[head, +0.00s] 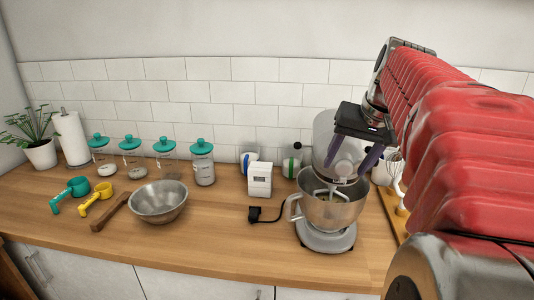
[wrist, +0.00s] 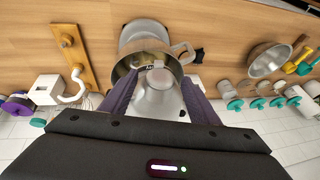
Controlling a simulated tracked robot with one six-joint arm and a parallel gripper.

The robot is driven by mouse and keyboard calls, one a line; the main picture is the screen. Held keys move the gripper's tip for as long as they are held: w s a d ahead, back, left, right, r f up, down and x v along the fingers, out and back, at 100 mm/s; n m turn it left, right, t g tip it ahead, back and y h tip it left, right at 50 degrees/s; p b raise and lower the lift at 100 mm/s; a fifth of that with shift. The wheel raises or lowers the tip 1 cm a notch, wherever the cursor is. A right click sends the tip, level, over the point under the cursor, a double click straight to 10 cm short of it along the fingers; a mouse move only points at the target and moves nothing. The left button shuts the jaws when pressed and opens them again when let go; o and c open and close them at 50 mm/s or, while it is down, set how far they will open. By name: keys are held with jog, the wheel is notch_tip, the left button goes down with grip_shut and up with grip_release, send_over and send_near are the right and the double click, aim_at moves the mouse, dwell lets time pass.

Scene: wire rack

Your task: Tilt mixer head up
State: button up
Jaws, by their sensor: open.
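The stand mixer (head: 324,241) is silver-grey and stands on the wooden counter, right of centre in the head view. Its head (head: 328,140) is partly hidden by my gripper and looks lowered over the metal bowl (head: 329,211). In the wrist view the mixer head (wrist: 157,97) lies between my fingers and the bowl (wrist: 135,60) is beyond it. My gripper (head: 352,168) is open, with its two purple fingers on either side of the head. The wrist view shows my gripper (wrist: 160,96) too. I cannot tell whether the fingers touch the head.
A black plug (head: 255,214) and a white box (head: 259,180) are left of the mixer. A metal pan (head: 158,201), measuring cups (head: 96,200) and several teal-lidded jars (head: 203,165) stand further left. A wooden board with hooks (wrist: 72,55) is beside the mixer. The tiled wall is close behind.

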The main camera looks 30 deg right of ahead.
jog(key=shift+w+f, duration=0.1)
jog(key=shift+f, duration=0.15)
jog(key=shift+c, duration=0.5)
grip_shut()
